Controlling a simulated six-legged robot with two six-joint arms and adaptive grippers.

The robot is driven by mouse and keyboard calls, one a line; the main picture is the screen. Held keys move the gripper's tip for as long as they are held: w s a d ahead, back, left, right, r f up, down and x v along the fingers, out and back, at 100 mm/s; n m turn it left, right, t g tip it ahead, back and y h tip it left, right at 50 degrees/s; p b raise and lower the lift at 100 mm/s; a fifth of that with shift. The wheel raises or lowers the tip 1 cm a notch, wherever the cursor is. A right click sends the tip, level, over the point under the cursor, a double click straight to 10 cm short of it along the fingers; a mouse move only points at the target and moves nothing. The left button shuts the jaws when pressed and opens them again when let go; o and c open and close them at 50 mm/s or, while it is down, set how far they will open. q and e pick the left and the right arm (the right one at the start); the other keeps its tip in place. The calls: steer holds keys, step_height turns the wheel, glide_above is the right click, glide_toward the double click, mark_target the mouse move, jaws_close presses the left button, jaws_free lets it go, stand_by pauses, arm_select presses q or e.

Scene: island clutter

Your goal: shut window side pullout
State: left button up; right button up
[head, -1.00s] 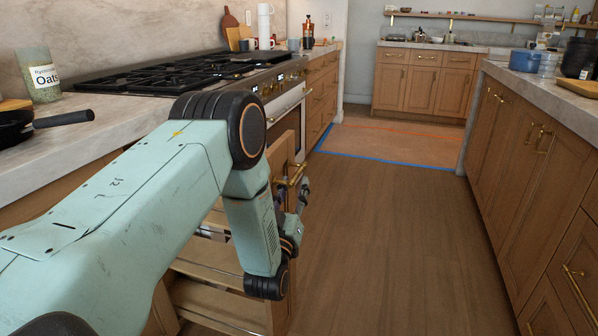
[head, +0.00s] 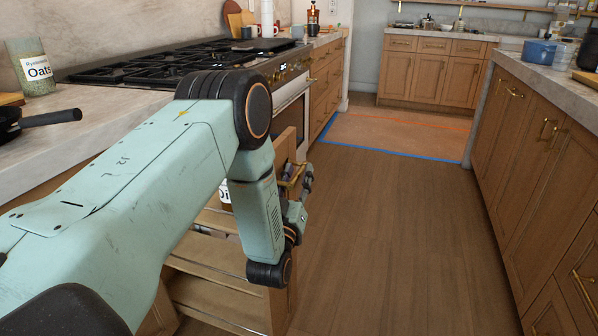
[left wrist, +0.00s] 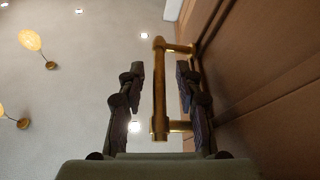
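The wooden pullout (head: 220,291) stands open beside the stove, in the lower middle of the head view. Its shelves show, and a labelled bottle (head: 225,194) stands inside, mostly hidden by my arm. My left gripper (head: 302,190) is at the brass handle on the pullout's front. In the left wrist view the brass handle (left wrist: 159,90) runs between the two fingers of my left gripper (left wrist: 160,92). The fingers are open, with a gap visible on each side of the bar. My right gripper is in neither view.
The stove (head: 165,62) and counter (head: 88,120) line the left, with an oats jar (head: 36,68) and a black pan (head: 10,125). Cabinets (head: 530,165) line the right. The wooden floor (head: 400,230) between them is clear.

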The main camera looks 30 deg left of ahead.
arm_select(q)
steer(key=shift+w+f, duration=0.1)
steer(key=shift+w, duration=0.1)
steer(key=shift+s+r, duration=0.25)
steer(key=shift+s, duration=0.05)
steer(key=shift+c, duration=0.3)
steer(key=shift+w+f, duration=0.2)
steer(key=c, duration=0.4)
jaws_close()
steer(key=shift+r, duration=0.1)
